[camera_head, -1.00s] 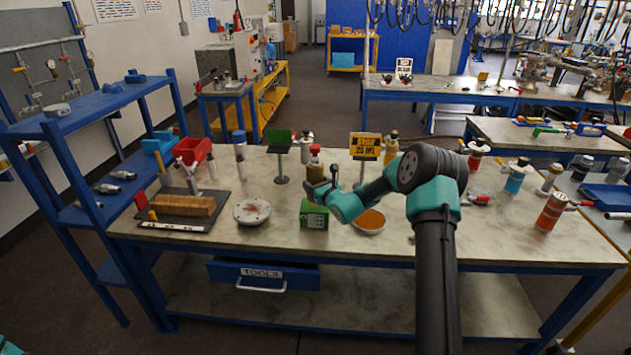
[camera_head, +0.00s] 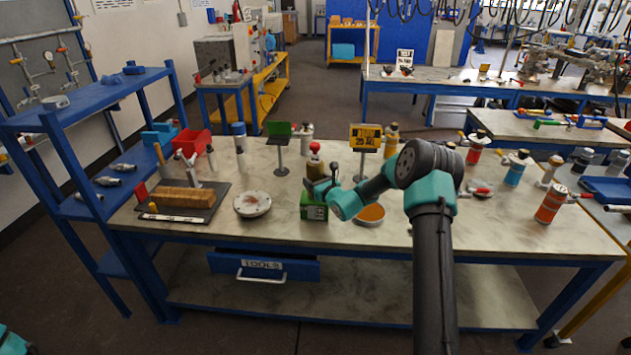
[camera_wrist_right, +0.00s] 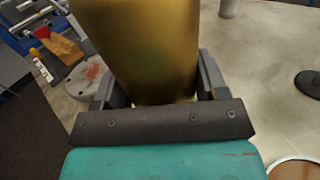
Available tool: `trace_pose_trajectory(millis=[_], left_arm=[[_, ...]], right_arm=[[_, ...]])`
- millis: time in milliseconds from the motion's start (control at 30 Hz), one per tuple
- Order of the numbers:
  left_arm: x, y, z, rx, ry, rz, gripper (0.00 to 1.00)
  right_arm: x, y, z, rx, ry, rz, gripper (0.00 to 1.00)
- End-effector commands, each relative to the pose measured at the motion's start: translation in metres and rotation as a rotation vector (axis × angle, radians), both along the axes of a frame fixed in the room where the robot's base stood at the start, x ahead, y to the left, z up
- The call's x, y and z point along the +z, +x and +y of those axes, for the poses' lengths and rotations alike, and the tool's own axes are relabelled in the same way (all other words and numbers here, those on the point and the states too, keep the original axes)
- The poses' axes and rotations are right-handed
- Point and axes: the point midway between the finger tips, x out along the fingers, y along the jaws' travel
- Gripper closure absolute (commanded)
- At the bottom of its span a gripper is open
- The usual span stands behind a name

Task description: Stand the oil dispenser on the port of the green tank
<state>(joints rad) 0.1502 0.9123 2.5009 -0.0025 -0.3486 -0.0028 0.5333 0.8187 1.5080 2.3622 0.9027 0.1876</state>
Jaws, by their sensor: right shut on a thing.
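The oil dispenser (camera_head: 315,166) has a gold-brown body and a red top. It is upright above the green tank (camera_head: 313,210), in the middle of the bench in the head view. My right gripper (camera_head: 319,186) is shut on the dispenser's body. In the right wrist view the gold body (camera_wrist_right: 145,45) fills the space between the two dark fingers. The tank's port is hidden behind the gripper and dispenser, so I cannot tell whether the dispenser touches it. My left gripper is not in view.
A pale round flange (camera_head: 252,204) lies left of the tank. An orange-filled bowl (camera_head: 371,214) is close on its right. A green sign stand (camera_head: 279,146) and a yellow sign (camera_head: 365,137) stand behind. Bare bench lies in front of the tank.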

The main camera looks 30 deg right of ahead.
Motion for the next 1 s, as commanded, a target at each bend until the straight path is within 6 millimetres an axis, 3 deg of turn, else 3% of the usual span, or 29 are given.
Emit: trace_pose_trajectory(millis=[467, 500, 767, 1000], left_arm=[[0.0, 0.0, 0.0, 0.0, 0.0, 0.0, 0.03], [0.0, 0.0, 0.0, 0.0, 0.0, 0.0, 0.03], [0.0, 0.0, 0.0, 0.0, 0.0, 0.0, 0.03], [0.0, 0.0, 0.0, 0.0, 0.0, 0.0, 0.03]], right_arm=[[-0.0046, 0.0002, -0.0004, 0.0, -0.001, -0.002, 0.7], [-0.0045, 0.0002, -0.0004, 0.0, -0.001, -0.002, 0.31], [-0.005, 0.0001, -0.0002, 0.0, 0.0, -0.001, 0.06], [-0.0061, -0.0002, 0.0, 0.0, 0.0, 0.001, 0.0]])
